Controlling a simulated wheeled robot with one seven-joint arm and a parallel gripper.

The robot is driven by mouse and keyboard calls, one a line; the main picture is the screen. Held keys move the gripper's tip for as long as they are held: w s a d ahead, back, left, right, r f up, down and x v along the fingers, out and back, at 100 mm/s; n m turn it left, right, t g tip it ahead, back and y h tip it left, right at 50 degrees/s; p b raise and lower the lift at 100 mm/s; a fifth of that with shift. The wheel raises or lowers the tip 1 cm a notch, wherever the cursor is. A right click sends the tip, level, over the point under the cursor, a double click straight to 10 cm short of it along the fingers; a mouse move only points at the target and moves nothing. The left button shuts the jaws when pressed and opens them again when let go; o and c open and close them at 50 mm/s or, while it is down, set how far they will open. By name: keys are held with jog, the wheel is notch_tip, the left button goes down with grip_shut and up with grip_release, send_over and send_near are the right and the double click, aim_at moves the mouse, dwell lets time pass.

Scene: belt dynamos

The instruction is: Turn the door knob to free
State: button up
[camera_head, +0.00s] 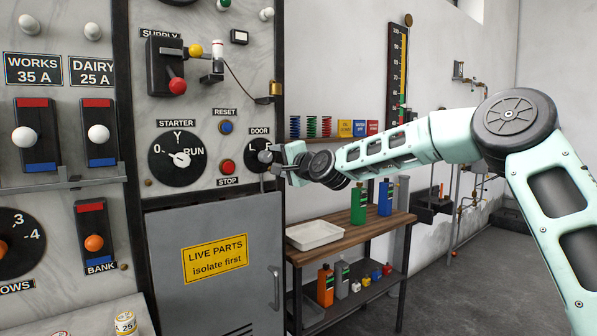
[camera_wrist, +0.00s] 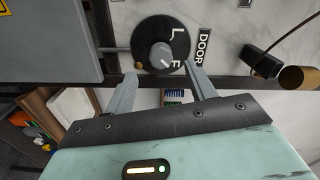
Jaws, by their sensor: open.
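The door knob (camera_wrist: 161,54) is a grey knob on a round black dial (camera_wrist: 149,34) marked L and F, beside a DOOR label (camera_wrist: 203,46). Which letter the knob points to is not clear. In the head view the dial (camera_head: 251,146) is partly hidden behind my gripper (camera_head: 270,166). In the wrist view my gripper (camera_wrist: 163,72) is open, with one finger on each side of the knob's lower edge. The fingers look apart from the knob, and nothing is between them.
A grey cabinet door (camera_head: 213,285) with a yellow LIVE PARTS sign is below the dial. Red STOP (camera_head: 227,166) and blue RESET (camera_head: 226,127) buttons are left of it. A wooden bench (camera_head: 345,243) with bottles stands to the right.

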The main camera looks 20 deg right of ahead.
jog(key=b+v, duration=0.1)
jog(key=v, duration=0.8)
jog(key=s+a+f+n+g+y+p, duration=0.1)
jog(key=s+a+f+n+g, duration=0.3)
jog(key=a, duration=0.3)
jog(key=s+a+f+n+g+p, duration=0.1)
jog(key=s+a+f+n+g, duration=0.2)
jog(key=s+a+f, duration=0.4)
jog(key=s+a+f+n+g+h+p, duration=0.1)
jog(key=s+a+f+n+g, duration=0.15)
jog(key=s, duration=0.45)
jog(key=s+a+f+n+g+h+p, duration=0.1)
jog(key=s+a+f+n+g, duration=0.15)
jog(key=s, duration=0.55)
jog(key=s+d+f+n+g+h+p, duration=0.1)
jog(key=s+d+n+g+h, duration=0.1)
jog(key=s, duration=0.9)
jog(key=s+d+f+n+g+h+p, duration=0.1)
jog(key=s+d+n, duration=0.4)
jog(key=s, duration=0.6)
jog(key=shift+s+d+f+g+h, duration=0.3)
jog(key=shift+d+f+g+h, duration=0.25)
jog(key=shift+g, duration=0.55)
jog(key=shift+a, duration=0.15)
